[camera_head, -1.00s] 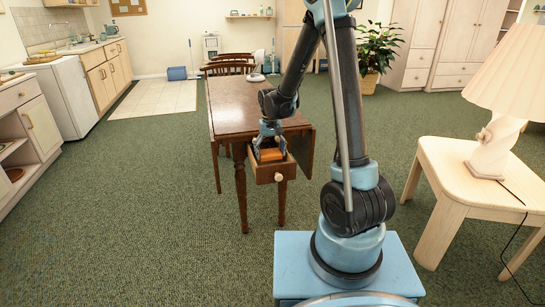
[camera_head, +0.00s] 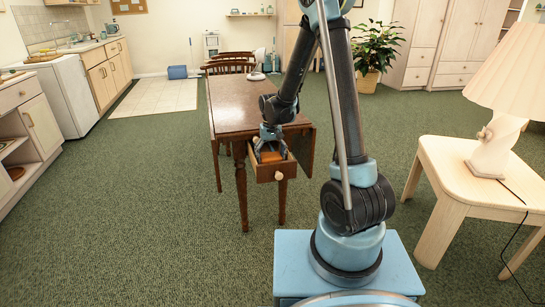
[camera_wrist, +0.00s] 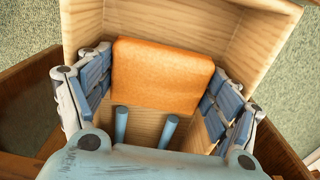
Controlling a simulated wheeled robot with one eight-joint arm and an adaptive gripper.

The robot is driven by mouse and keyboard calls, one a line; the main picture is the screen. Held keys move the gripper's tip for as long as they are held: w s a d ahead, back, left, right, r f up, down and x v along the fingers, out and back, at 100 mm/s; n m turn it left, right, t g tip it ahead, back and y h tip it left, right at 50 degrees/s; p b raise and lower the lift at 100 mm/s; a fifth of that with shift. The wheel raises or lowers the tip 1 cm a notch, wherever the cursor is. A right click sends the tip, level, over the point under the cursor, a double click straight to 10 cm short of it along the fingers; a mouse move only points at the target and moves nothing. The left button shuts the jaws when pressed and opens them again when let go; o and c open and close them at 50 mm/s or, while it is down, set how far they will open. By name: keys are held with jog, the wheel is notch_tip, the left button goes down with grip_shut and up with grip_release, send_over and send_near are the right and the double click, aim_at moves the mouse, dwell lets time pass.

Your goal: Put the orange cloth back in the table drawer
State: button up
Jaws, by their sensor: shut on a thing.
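The dark wooden table (camera_head: 237,105) has its small drawer (camera_head: 266,173) pulled out at the near end, with a pale knob on its front. In the wrist view the drawer shows as a pale wooden box (camera_wrist: 190,22). The orange cloth (camera_wrist: 163,72), a folded padlike block, is inside the drawer walls. My gripper (camera_head: 270,152) reaches down into the drawer. Its fingers are on the left and right sides of the cloth and are shut on it. Whether the cloth touches the drawer floor is hidden. In the head view the drawer's front mostly hides the cloth.
A pale side table (camera_head: 450,155) with a lamp (camera_head: 490,150) stands at the right. Chairs (camera_head: 230,60) are at the table's far end. Kitchen cabinets (camera_head: 108,72) line the left. Green carpet left of the table is clear.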

aim_at(271, 156)
jog(key=o, duration=0.9)
notch_tip(271, 156, up, 13)
jog(key=s+d+r, duration=0.5)
jog(key=s+d, duration=0.2)
jog(key=d, duration=0.1)
jog(key=s+d+f+m, duration=0.1)
jog(key=s+d, duration=0.3)
jog(key=s, duration=0.4)
jog(key=s+d+f+m+t, duration=0.1)
jog(key=s+d+f, duration=0.2)
jog(key=s+d, duration=0.2)
jog(key=s+d+f+m+t, duration=0.1)
jog(key=s+d, duration=0.4)
jog(key=s, duration=0.6)
jog(key=shift+s+d+f, duration=0.2)
jog(key=shift+s+f, duration=0.15)
jog(key=shift+f, duration=0.25)
